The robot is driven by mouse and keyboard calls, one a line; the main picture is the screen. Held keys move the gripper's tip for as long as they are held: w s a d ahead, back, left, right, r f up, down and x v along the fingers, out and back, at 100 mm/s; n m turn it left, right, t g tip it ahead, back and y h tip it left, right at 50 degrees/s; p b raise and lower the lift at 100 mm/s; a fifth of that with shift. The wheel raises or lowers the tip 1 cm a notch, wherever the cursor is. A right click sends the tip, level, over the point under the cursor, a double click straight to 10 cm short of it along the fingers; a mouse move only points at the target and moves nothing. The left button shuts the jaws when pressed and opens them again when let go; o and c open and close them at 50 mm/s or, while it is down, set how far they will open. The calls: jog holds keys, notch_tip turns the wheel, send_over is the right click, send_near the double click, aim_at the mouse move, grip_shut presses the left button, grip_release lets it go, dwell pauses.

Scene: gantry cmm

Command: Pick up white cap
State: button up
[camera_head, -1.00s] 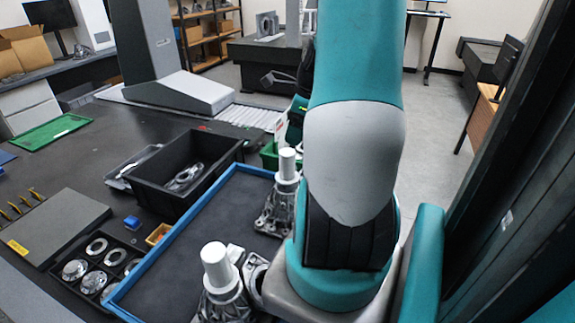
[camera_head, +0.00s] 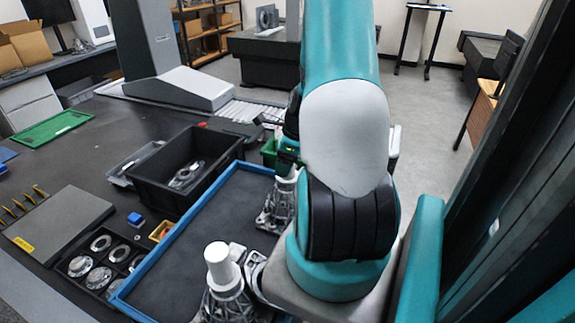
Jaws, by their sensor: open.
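A white cap (camera_head: 219,265) stands upright on the near metal casting (camera_head: 225,303), inside the blue-rimmed tray. A second metal casting (camera_head: 273,210) stands farther back in the tray. The white cap on top of it is mostly hidden behind my gripper and arm. My gripper (camera_head: 287,165) is a small dark shape just over the far casting, partly covered by my arm. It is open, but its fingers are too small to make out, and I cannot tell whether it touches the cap.
The blue-rimmed tray (camera_head: 177,236) has a bare dark floor to the left of the castings. A black bin (camera_head: 160,192) with a metal part stands left of it. A green bin (camera_head: 268,152) is behind. A grey box (camera_head: 60,222) and round metal parts (camera_head: 98,277) lie at left.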

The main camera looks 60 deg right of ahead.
jog(key=c, duration=1)
